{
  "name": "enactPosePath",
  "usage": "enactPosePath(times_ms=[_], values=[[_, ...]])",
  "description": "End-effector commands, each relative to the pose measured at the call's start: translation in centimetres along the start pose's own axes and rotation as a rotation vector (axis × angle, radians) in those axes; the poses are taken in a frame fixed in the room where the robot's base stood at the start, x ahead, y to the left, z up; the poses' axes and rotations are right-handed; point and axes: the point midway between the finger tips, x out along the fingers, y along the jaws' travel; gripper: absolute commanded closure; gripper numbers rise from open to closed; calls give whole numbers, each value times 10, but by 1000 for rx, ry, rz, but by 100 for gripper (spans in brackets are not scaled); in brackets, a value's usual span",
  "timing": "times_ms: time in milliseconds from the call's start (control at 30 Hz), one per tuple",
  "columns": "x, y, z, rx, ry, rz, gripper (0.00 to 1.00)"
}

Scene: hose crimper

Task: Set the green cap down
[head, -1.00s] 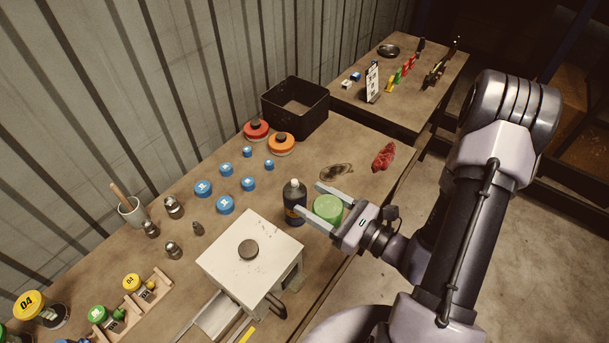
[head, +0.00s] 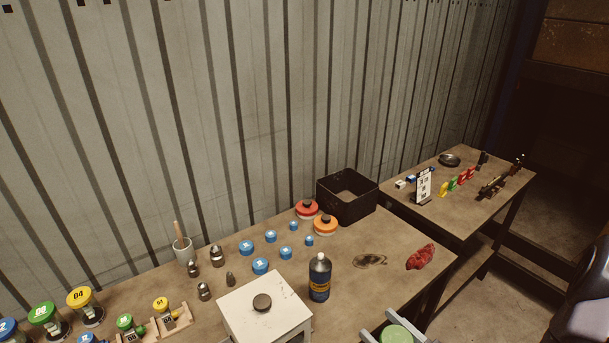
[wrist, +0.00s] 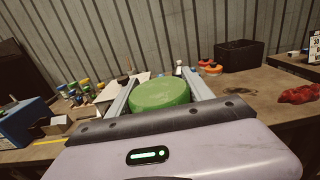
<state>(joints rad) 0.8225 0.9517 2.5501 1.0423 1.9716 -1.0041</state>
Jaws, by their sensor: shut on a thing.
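The green cap (wrist: 160,94) is a round, flat-topped piece held between the two fingers of my gripper (wrist: 158,92) in the wrist view. My gripper is shut on it. In the head view the green cap (head: 396,334) shows at the bottom edge, right of centre, with the gripper fingers (head: 392,326) on either side; the rest is cut off by the frame. It appears in front of the table's near edge, and its height cannot be told.
The wooden table (head: 405,252) has bare room around a dark stain (head: 369,261) and a red rag (head: 420,257). A dark bottle (head: 319,280) stands beside a white-topped box (head: 262,312). A black bin (head: 347,194), red and orange lids, and several blue caps stand behind.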

Motion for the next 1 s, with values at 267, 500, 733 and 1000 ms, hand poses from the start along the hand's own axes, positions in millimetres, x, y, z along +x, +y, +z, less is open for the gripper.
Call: enactPosePath(times_ms=[267,500,733,1000], values=[[22,-10,-54,3,8,-27,78],[54,-22,-118,2,8,-74,78],[79,-30,-157,1,0,-116,78],[85,-30,-152,-1,-5,-110,78]])
